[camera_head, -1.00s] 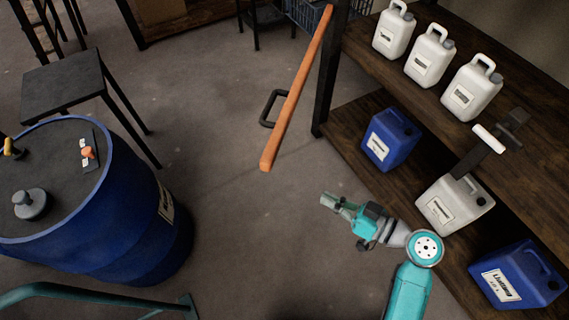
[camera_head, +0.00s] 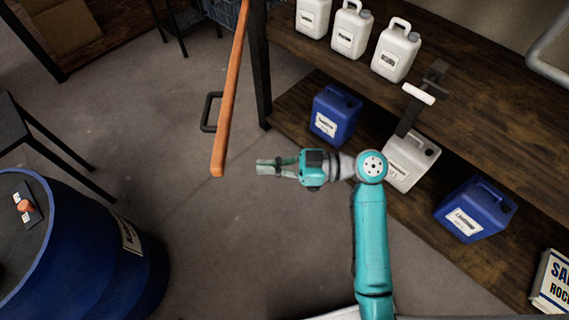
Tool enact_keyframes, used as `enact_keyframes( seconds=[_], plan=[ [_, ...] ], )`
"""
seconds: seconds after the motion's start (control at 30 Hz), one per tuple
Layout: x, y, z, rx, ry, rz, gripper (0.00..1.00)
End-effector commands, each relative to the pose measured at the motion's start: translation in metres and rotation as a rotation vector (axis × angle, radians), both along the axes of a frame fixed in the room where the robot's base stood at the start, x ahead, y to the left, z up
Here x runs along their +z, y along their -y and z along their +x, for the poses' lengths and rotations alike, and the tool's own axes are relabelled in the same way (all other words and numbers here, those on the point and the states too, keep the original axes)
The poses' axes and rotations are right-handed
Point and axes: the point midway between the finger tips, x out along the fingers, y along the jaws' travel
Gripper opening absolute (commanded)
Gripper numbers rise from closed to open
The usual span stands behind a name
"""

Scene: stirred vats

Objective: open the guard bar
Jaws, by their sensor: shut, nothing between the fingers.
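The guard bar (camera_head: 230,95) is a long orange bar. It runs from the top of the picture, in front of the shelf's dark post, down to a free end over the floor. A black D-shaped handle (camera_head: 207,112) sticks out from its left side. My gripper (camera_head: 260,167) is shut and empty. It points left, with its tips a short way right of the bar's lower end and apart from it in the picture. The handle is on the bar's far side from my gripper.
A wooden shelf (camera_head: 467,115) at the right holds white jugs (camera_head: 349,29), a blue canister (camera_head: 335,112) and other canisters. A dark lever with a white grip (camera_head: 418,93) stands before it. A blue drum (camera_head: 90,255) is lower left. The floor (camera_head: 230,250) between is clear.

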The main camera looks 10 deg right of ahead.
Motion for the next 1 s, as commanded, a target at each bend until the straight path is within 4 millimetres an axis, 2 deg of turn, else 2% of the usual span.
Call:
enact_keyframes(
  seconds=[0.03,0.2,0.4,0.6,1.0],
  plan=[
    [0.000,-0.010,0.001,0.005,0.000,-0.001,0.00],
    [0.000,-0.037,0.008,0.004,0.000,-0.001,0.00],
    [0.000,-0.060,0.014,0.001,0.000,0.000,0.00],
    [0.000,-0.070,0.017,-0.001,-0.001,-0.001,0.00],
    [0.000,-0.071,0.017,-0.002,-0.001,-0.001,0.00]
  ],
)
